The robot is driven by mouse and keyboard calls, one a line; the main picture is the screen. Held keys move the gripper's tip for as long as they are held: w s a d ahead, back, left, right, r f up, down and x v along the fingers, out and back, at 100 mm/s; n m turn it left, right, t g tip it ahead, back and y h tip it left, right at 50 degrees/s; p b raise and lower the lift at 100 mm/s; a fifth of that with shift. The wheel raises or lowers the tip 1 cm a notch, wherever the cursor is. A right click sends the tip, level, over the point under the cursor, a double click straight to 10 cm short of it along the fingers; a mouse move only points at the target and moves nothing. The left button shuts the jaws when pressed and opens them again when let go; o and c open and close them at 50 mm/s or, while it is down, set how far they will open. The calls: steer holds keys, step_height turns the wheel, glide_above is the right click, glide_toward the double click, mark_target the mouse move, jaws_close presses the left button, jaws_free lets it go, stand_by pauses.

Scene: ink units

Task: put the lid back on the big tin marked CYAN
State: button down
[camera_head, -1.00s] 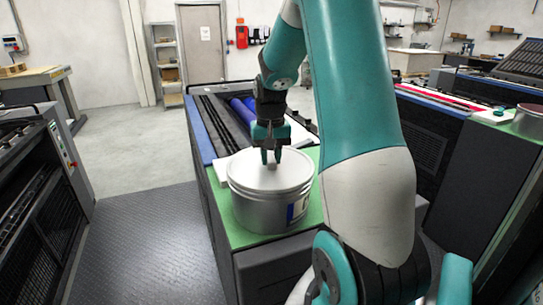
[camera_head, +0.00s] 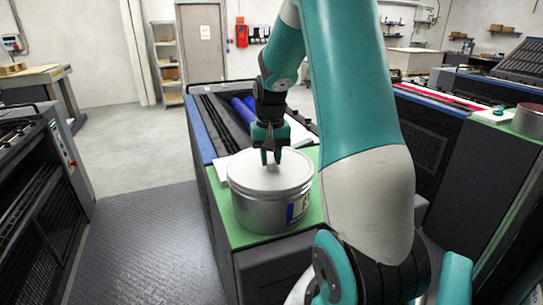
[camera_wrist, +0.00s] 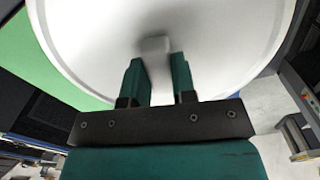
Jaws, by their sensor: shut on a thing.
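A big silver tin (camera_head: 262,208) stands upright on the green top of the press unit. Its label (camera_head: 297,207) shows blue and white at the right side, partly hidden by my arm; I cannot read the word. The pale lid (camera_head: 250,176) lies level over the tin's mouth, with no clear gap at its rim. My gripper (camera_head: 271,157) points down over the lid's middle, shut on its small knob. The wrist view shows the lid (camera_wrist: 215,45) filling the upper part, and the grey knob (camera_wrist: 155,47) between the green fingers of my gripper (camera_wrist: 158,72).
The green top (camera_head: 237,234) has a narrow free strip around the tin. Blue rollers (camera_head: 243,107) lie behind it. Another tin with a reddish top (camera_head: 527,122) stands at the far right. A dark machine (camera_head: 35,190) stands at left, with open floor between.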

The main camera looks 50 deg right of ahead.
stand_by(0.9)
steer(key=shift+c, duration=1.9)
jaws_free()
steer(key=shift+r+p, duration=3.2)
steer(key=shift+r, duration=0.3)
steer(key=shift+c, duration=0.2)
jaws_close()
steer(key=shift+f, duration=0.2)
